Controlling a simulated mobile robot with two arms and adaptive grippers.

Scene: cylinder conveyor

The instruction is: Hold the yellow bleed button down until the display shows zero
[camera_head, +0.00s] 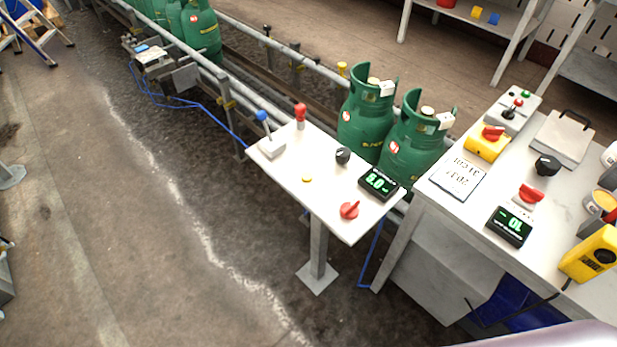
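The yellow bleed button (306,180) is a small round disc on the white panel table (275,170) in the middle of the head view. Nothing touches it. A black display (379,183) with lit green digits sits at the table's right side. The digits look like 8.0, but the small slanted text is hard to read. Neither my left nor my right gripper is in view.
The same table holds a blue-knobbed lever (269,143), a red knob (300,115), a black knob (343,155) and a red handle (349,210). Green cylinders (366,115) stand behind on the conveyor. A cluttered bench (455,205) stands right.

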